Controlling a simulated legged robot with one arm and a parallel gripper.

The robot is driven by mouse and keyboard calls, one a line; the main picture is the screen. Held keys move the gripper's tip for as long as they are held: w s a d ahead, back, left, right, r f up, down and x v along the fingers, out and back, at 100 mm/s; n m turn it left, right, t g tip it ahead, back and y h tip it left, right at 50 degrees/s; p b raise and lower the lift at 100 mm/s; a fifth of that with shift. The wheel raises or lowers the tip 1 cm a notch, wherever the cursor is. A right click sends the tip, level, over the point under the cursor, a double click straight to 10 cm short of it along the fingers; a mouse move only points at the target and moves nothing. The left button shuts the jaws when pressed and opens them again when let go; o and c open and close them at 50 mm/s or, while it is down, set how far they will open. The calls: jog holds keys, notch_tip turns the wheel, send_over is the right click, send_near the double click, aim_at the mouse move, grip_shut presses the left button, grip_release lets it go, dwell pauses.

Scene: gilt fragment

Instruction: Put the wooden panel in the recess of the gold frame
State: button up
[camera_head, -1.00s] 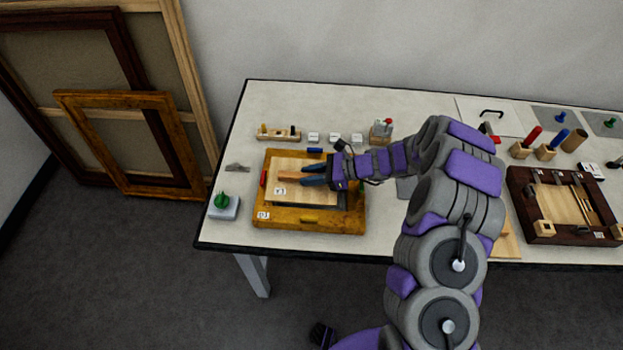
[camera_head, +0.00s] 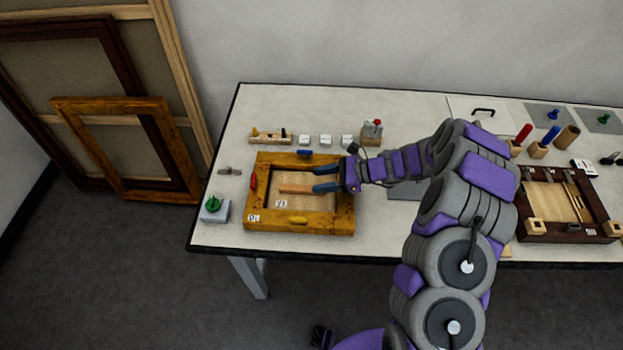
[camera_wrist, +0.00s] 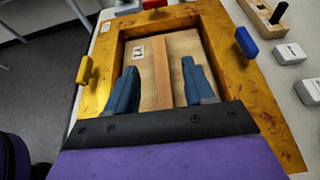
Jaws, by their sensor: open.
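The gold frame (camera_head: 343,215) lies flat on the table and also fills the wrist view (camera_wrist: 103,95). The pale wooden panel (camera_head: 290,202) lies inside the frame's opening, below the rim, with a dark gap along its left side in the wrist view (camera_wrist: 182,45). I cannot tell whether it sits fully flat. A raised wooden strip (camera_head: 295,188) runs along its middle. My gripper (camera_head: 316,180) is open. Its blue fingers stand apart on either side of the strip in the wrist view (camera_wrist: 159,70), with visible space on both sides. The panel's near end is hidden by my gripper.
Red (camera_head: 253,181), blue (camera_head: 304,153) and yellow (camera_head: 298,220) clips sit on the frame's sides. A green-knobbed block (camera_head: 214,208) stands left of it. White blocks (camera_head: 326,140) and a wooden rack (camera_head: 270,136) stand behind it. A dark tray (camera_head: 556,232) is at right.

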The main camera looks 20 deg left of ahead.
jog(key=p+v, duration=0.1)
jog(key=v, duration=0.7)
jog(key=s+d+r+n+g+h, duration=0.25)
jog(key=s+r+n+h, duration=0.25)
jog(key=s+r+n, duration=0.75)
jog(key=s+d+r+n+t+h, duration=0.1)
jog(key=s+d+r+h, duration=0.3)
jog(key=s+d, duration=0.4)
jog(key=s+d+r+n+t+h, duration=0.2)
jog(key=s+d, duration=0.7)
jog(key=s, duration=0.6)
jog(key=shift+s+d+r+t+h, duration=0.25)
jog(key=shift+r+t+h, duration=0.2)
jog(key=shift+r+h, duration=0.6)
